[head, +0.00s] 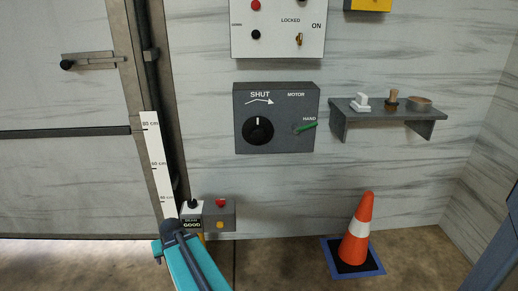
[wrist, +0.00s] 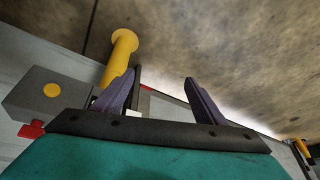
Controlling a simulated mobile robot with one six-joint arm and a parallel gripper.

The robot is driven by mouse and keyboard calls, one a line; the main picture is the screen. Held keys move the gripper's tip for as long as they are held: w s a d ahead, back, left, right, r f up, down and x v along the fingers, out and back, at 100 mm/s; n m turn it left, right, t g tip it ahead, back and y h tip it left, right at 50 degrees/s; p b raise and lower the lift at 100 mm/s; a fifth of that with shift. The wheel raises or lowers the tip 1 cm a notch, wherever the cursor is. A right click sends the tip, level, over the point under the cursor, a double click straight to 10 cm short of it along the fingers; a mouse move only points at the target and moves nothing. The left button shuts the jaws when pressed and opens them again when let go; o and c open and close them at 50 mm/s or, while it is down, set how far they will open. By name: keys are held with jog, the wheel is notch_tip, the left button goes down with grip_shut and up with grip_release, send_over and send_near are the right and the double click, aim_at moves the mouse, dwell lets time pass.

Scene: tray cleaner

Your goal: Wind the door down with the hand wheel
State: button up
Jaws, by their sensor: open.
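The grey door (head: 60,180) fills the left of the head view, with a white centimetre scale (head: 157,160) at its right edge. A dark wall box (head: 290,141) marked SHUT carries a round black knob (head: 258,131), the only wheel-like part I see; its white mark points up. The box's green lever (head: 306,128) points toward HAND. My arm is low at the left, below the knob; its fingers are hidden in the head view. In the wrist view my gripper (wrist: 159,78) is open and empty. A yellow post (wrist: 120,57) stands beside its left finger.
A small grey button box (head: 220,216) stands behind my arm, beside a sign reading GOOD. It also shows in the wrist view (wrist: 42,93). An orange cone (head: 358,230) stands on the floor right. A wall shelf (head: 385,112) holds small items. Floor between arm and cone is clear.

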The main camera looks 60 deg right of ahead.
jog(key=s+d+r+m+t+h+b, duration=0.1)
jog(key=d+r+m+t+h+b, duration=0.15)
jog(key=d+r+b, duration=0.7)
jog(key=s+d+r+m+t+h+b, duration=0.3)
jog(key=d+r, duration=0.4)
jog(key=d, duration=0.6)
jog(key=s+d+r+m+h+b, duration=0.1)
jog(key=s+d+r+h+b, duration=0.3)
jog(key=r, duration=0.5)
jog(key=s+d+r+h+b, duration=0.3)
jog(key=s+d+r+b, duration=0.2)
jog(key=s+r+b, duration=0.3)
jog(key=s+r, duration=0.1)
jog(key=s, duration=0.2)
jog(key=shift+s+r+m+h+b, duration=0.15)
jog(key=shift+s+m+h+b, duration=0.1)
jog(key=shift+m+h+b, duration=0.1)
jog(key=shift+w+d+p, duration=0.15)
jog(key=shift+d+p, duration=0.1)
jog(key=shift+p, duration=0.15)
jog(key=p+x, duration=0.5)
jog(key=p, duration=0.4)
jog(key=shift+w+d, duration=0.1)
jog(key=shift+w, duration=0.05)
